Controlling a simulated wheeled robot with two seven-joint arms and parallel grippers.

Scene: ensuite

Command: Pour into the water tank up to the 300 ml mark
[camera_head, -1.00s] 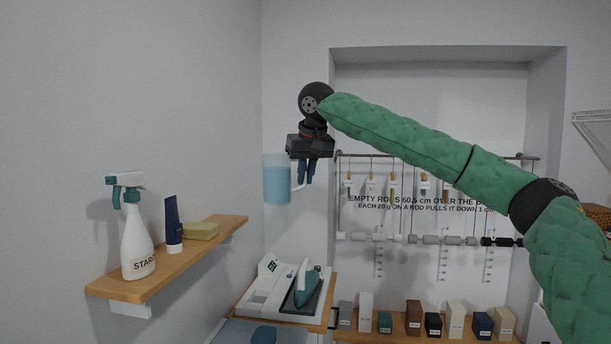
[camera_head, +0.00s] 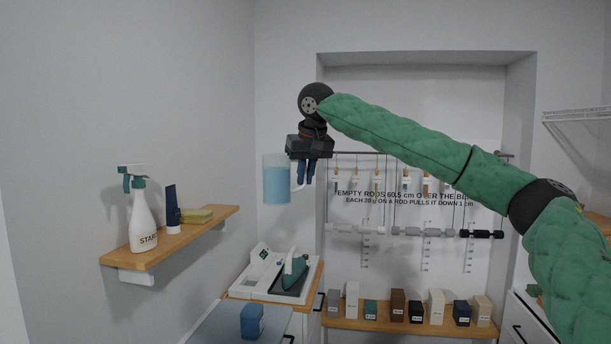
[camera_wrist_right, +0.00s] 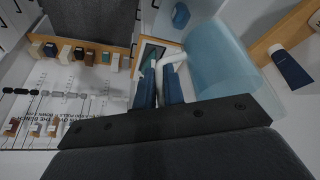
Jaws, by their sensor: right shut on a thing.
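My right gripper (camera_head: 305,172) is shut on the white handle of a clear jug (camera_head: 277,180) of light blue liquid. The jug hangs upright in the air, left of the fingers. In the right wrist view, the blue fingers (camera_wrist_right: 160,85) close on the handle (camera_wrist_right: 170,64), with the jug (camera_wrist_right: 220,62) beside them. Below in the head view stands a white ironing station (camera_head: 275,278) with a green iron (camera_head: 294,270). A blue container (camera_head: 252,321) stands in front of it. I cannot tell which part is the water tank, and no 300 ml mark is readable. My left gripper is not in view.
Hanging rods (camera_head: 400,230) and a wooden bench (camera_head: 400,322) with several small blocks are at the back. The air around the jug looks clear.

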